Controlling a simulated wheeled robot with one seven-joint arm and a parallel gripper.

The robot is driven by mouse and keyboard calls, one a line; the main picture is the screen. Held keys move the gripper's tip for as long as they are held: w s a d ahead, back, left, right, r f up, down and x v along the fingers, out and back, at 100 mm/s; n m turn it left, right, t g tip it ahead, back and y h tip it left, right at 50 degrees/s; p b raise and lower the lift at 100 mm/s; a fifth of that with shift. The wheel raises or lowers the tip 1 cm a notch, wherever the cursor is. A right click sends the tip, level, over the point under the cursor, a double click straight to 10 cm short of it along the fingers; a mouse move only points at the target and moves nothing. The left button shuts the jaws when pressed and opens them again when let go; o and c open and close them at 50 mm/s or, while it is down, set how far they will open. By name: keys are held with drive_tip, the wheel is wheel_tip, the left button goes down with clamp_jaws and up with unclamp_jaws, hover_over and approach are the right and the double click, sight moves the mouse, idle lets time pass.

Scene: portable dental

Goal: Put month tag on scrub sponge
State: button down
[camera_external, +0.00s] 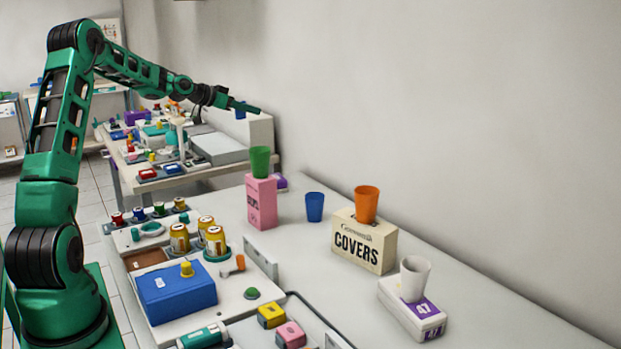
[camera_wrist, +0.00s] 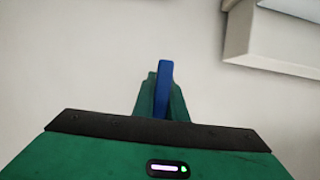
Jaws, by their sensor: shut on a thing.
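My gripper (camera_external: 248,107) is stretched out high over the far table, near the wall. In the wrist view my gripper (camera_wrist: 161,98) is shut on a slim blue piece (camera_wrist: 164,88), which stands between the green fingers. It may be the month tag; no marking on it can be read. I cannot tell for sure which thing is the scrub sponge. A yellow block (camera_external: 271,316) and a pink block (camera_external: 290,335) lie at the front of the near table, well away from my gripper.
The near table holds a blue box (camera_external: 177,295), amber jars, a pink carton (camera_external: 262,205) with a green cup, a COVERS box (camera_external: 362,243) with an orange cup, and a blue cup (camera_external: 314,207). The far table is cluttered. The wall is close to my gripper. The near table's right side has bare room.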

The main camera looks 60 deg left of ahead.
wheel_tip(320, 180, down, 9)
drive_tip(key=shift+w+d+f, duration=1.35)
drive_tip(key=shift+w+f, duration=0.1)
drive_tip(key=shift+f, duration=0.35)
drive_tip(key=shift+w+d+f, duration=1.3)
drive_tip(key=shift+w+f, duration=0.1)
drive_tip(key=shift+f, duration=0.35)
drive_tip(key=shift+w+d+f, duration=1.35)
drive_tip(key=shift+w+f, duration=0.1)
drive_tip(key=shift+f, duration=0.35)
drive_tip(key=c, duration=1.8)
unclamp_jaws()
drive_tip(key=shift+f, duration=0.1)
drive_tip(key=shift+o, duration=0.2)
drive_tip(key=v, duration=1.2)
